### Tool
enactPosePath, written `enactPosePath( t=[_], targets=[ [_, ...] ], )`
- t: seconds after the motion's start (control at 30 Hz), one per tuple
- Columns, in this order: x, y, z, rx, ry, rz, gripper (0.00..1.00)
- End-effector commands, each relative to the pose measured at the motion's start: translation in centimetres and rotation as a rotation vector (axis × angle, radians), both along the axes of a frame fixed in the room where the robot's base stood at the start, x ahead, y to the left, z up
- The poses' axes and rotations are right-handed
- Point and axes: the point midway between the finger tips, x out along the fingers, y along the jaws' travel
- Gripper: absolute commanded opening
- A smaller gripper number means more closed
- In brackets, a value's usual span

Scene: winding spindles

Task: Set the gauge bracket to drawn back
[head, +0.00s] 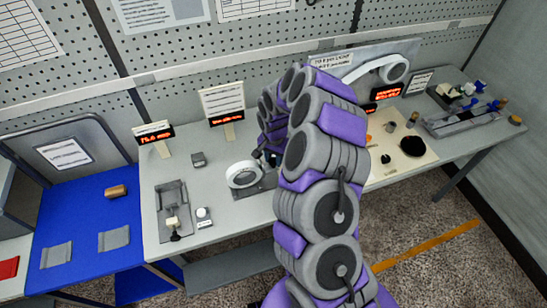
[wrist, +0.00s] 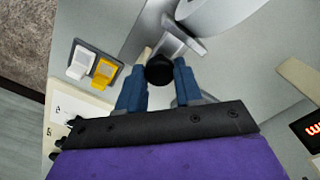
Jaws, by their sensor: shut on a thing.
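My gripper (wrist: 159,82) has its two blue fingers on either side of a round black knob (wrist: 159,69) and is shut on it. The knob sits in front of a grey bracket-like piece (wrist: 184,37), beside a white roll (wrist: 208,12); I take this piece to be the gauge bracket. How far it is drawn back cannot be told. In the head view the white roll (head: 243,174) stands on the bench, and my purple and grey arm hides most of the gripper and the knob.
A grey slide fixture (head: 172,205) with a cream block stands on the left of the bench. Small display signs (head: 153,132) stand at the back. A switch plate (wrist: 93,65) with white and yellow rockers is near my gripper. A blue mat (head: 82,215) lies at left.

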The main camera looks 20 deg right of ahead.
Motion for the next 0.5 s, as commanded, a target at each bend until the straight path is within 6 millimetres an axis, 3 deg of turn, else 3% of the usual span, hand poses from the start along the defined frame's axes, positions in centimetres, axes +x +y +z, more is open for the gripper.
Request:
enactPosePath(
  t=[0.17,0.5],
  targets=[
    [0.1,-0.8,0.1,-0.001,-0.001,-0.003,0.00],
    [0.4,-5.7,0.1,-0.001,-0.003,-0.003,0.00]
  ],
)
